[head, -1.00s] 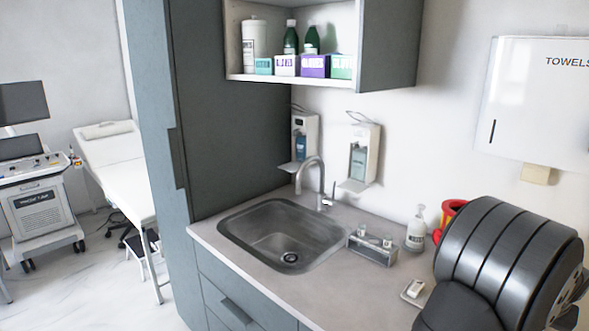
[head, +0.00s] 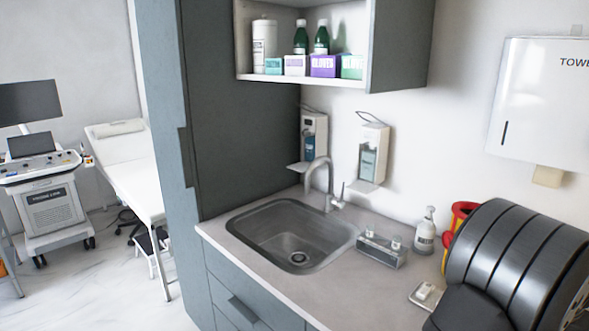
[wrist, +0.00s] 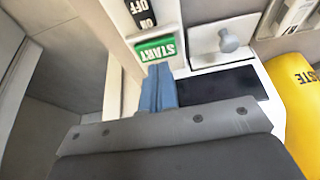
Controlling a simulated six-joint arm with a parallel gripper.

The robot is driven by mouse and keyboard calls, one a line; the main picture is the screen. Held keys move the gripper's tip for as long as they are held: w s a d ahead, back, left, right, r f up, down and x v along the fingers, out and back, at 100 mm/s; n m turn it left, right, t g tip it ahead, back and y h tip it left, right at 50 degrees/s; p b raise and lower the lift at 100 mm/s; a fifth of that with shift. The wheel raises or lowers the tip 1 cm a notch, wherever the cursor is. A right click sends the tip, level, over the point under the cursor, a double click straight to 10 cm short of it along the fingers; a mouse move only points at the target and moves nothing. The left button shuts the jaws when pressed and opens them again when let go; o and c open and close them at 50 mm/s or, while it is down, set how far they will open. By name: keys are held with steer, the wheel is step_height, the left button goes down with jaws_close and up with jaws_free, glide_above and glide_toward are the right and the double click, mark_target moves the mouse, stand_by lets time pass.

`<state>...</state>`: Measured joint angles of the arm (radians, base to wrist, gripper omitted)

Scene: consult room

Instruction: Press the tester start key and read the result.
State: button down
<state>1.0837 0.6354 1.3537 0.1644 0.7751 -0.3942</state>
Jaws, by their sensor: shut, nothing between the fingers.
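In the wrist view, a green key marked START (wrist: 157,48) sits on a pale device, the tester (wrist: 277,112). Its lettering appears upside down. My gripper (wrist: 158,72) has its blue fingers together, empty, with the tips just below the green key in the picture. I cannot tell whether they touch it. A dark display panel (wrist: 222,84) lies right of the fingers, partly hidden by my gripper body, and I see no readable result on it. A black ON/OFF part (wrist: 141,12) is above the green key. My gripper does not show in the head view.
A grey knob (wrist: 228,41) stands right of the START key. A yellow bin (wrist: 294,80) is at the wrist view's right edge. In the head view, a sink (head: 290,238), a metal holder (head: 381,250) and a pump bottle (head: 426,232) are on the counter.

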steer(key=shift+f, duration=0.85)
stand_by(0.6)
steer(key=shift+r, duration=3.55)
steer(key=shift+f, duration=3.35)
steer(key=shift+r+g+y, duration=1.6)
steer(key=shift+r, duration=6.95)
step_height(320, 180, down, 8)
steer(key=shift+r, duration=0.15)
